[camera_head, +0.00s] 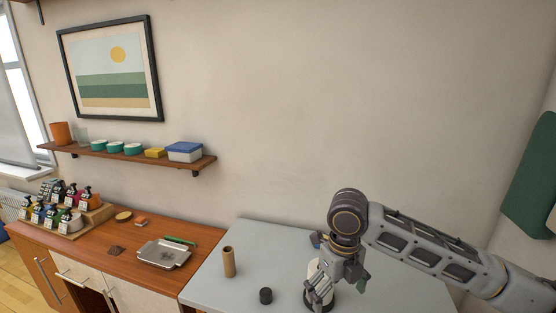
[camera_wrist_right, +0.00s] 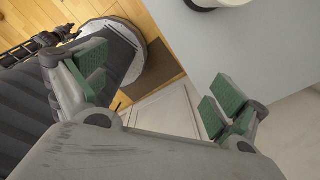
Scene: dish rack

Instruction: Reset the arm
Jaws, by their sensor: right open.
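My right arm comes in from the right in the head view and bends down at the wrist. My right gripper (camera_head: 338,278) is over the right part of the grey table (camera_head: 215,283). In the right wrist view my right gripper (camera_wrist_right: 158,88) shows its green-padded fingers wide apart with nothing between them. A white round object with a dark base (camera_head: 313,268) is partly hidden behind the gripper; I cannot tell whether they touch. My left gripper is not in view.
A brown cylinder (camera_head: 229,262) and a small black cylinder (camera_head: 265,296) stand on the grey table. A metal tray (camera_head: 165,254) lies on the wooden counter to the left, with several bottles (camera_head: 60,200) beyond. A shelf (camera_head: 130,154) hangs above. The table's back middle is clear.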

